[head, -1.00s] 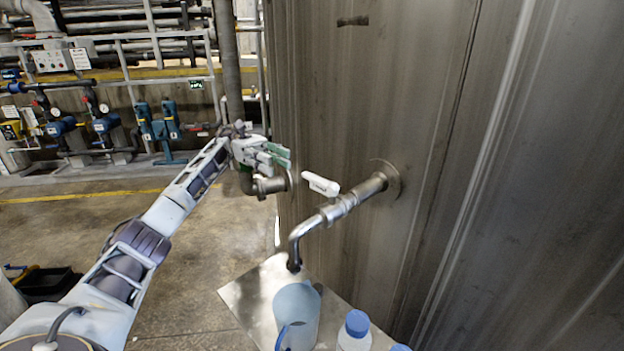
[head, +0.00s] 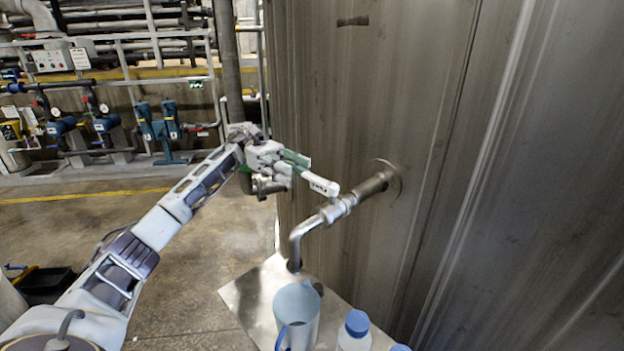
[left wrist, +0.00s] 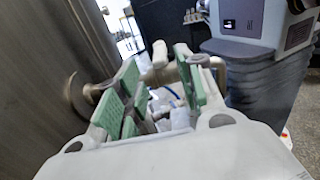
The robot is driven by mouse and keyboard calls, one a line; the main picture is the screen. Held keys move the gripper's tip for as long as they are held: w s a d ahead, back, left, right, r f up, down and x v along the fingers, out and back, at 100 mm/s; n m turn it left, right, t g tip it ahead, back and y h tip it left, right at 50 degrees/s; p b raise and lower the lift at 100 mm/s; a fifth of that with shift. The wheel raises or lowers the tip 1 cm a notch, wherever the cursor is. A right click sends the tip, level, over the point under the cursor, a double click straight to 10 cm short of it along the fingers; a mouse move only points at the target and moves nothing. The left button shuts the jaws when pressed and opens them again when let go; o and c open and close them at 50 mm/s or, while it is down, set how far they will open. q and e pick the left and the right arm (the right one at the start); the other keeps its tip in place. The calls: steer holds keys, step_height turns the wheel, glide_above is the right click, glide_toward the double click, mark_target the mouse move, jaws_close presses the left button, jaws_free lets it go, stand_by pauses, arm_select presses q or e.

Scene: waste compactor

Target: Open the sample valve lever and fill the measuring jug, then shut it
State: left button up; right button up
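The sample valve has a white lever (head: 320,185) on a metal pipe that comes out of the tank wall. Its bent spout (head: 297,245) points down over the measuring jug (head: 298,312), a translucent jug with a blue handle. The jug stands upright on a metal shelf (head: 247,299); its contents cannot be made out. My left gripper (head: 302,172) is open at the free end of the lever, its green-padded fingers apart; contact is unclear. In the left wrist view the gripper (left wrist: 158,90) shows its pads apart, with the pipework beyond them. My right gripper is not in view.
A bottle with a blue cap (head: 356,325) stands right of the jug, and another blue cap (head: 400,348) shows at the bottom edge. The tank wall (head: 430,120) fills the right side. Open floor lies left.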

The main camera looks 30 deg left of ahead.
mark_target(312, 175)
arm_select(q)
steer(key=shift+x, duration=3.2)
jaws_close()
